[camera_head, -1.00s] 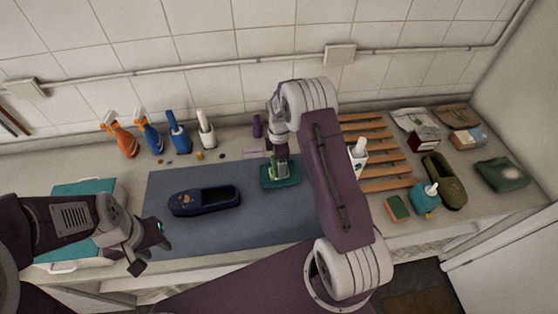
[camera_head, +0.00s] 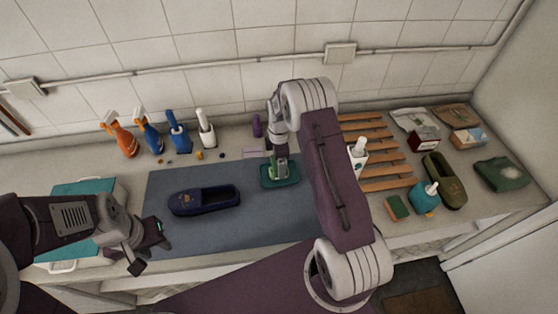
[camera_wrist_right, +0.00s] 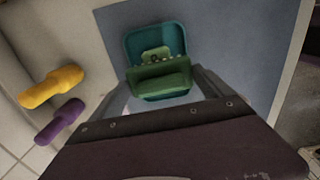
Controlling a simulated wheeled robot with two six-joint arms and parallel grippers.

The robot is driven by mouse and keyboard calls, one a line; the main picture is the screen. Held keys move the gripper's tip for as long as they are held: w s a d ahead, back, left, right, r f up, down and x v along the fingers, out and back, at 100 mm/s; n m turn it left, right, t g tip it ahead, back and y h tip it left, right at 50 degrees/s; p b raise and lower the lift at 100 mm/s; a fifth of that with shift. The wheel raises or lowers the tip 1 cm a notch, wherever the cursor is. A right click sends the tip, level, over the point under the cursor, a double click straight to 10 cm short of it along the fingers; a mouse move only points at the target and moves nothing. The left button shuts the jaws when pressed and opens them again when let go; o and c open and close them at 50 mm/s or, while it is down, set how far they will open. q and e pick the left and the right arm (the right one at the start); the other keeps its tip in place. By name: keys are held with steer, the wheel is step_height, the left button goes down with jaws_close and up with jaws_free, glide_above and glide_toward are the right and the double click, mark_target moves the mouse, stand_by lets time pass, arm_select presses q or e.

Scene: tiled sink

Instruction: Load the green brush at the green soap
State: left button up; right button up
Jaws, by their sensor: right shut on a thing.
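The green brush (camera_wrist_right: 160,84) is between the fingers of my right gripper (camera_wrist_right: 165,92), which is shut on it. In the head view the right gripper (camera_head: 279,158) points down over a teal dish (camera_head: 291,181). The dish also shows in the right wrist view (camera_wrist_right: 134,45). A lighter green piece, seemingly the green soap (camera_wrist_right: 154,54), shows in the dish beside the brush. The brush partly hides it, and I cannot tell whether the two touch. My left gripper (camera_head: 150,251) is open and empty at the left edge of the blue-grey mat (camera_head: 250,232).
A navy shoe (camera_head: 205,200) lies on the mat, left of the dish. Spray bottles (camera_head: 122,138) stand along the wall. A wooden rack (camera_head: 385,183), an olive shoe (camera_head: 445,182) and a teal bottle (camera_head: 426,199) are on the right. The mat's front is clear.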

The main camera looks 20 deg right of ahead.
step_height(320, 180, up, 7)
steer(key=p, duration=0.5)
stand_by(0.5)
steer(key=shift+f, duration=0.1)
